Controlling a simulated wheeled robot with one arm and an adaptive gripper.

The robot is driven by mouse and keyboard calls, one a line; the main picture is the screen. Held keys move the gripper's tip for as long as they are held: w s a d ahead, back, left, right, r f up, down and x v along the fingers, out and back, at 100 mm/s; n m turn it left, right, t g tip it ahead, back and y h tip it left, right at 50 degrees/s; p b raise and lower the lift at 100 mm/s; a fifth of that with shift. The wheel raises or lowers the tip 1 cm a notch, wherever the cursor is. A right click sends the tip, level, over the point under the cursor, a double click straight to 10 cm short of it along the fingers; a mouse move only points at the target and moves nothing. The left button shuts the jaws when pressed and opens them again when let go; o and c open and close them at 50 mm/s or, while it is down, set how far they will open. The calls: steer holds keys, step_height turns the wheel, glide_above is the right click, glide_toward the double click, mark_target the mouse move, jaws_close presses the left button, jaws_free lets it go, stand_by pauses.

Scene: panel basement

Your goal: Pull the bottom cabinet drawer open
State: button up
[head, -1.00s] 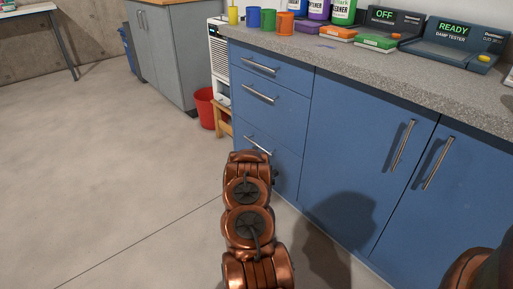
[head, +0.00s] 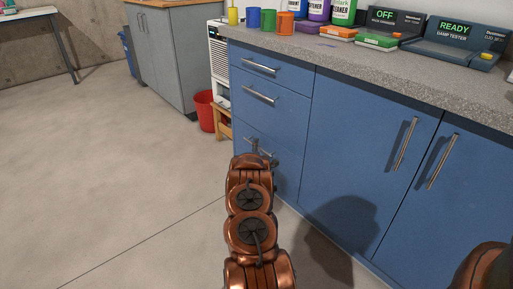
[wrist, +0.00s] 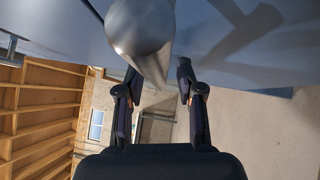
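The bottom drawer (head: 286,172) is the lowest of three blue drawer fronts in the head view, and it looks shut. Its metal handle is mostly hidden behind my arm and gripper. My gripper (head: 262,148) is at that handle, with only its dark finger parts showing past my copper arm. In the wrist view my gripper (wrist: 158,72) has its two fingers apart. A rounded metal bar (wrist: 138,30), seemingly the handle, is very close to the camera and overlaps the left finger. I cannot tell whether the fingers touch it.
Two upper drawers with bar handles (head: 259,94) are above, and blue cabinet doors (head: 365,150) stand to the right. The speckled countertop (head: 400,75) holds cups, bottles and testers. A red bucket (head: 206,110) and wooden stool (head: 223,122) stand left of the cabinet. Floor at left is clear.

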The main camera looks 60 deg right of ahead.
jaws_close()
stand_by(0.5)
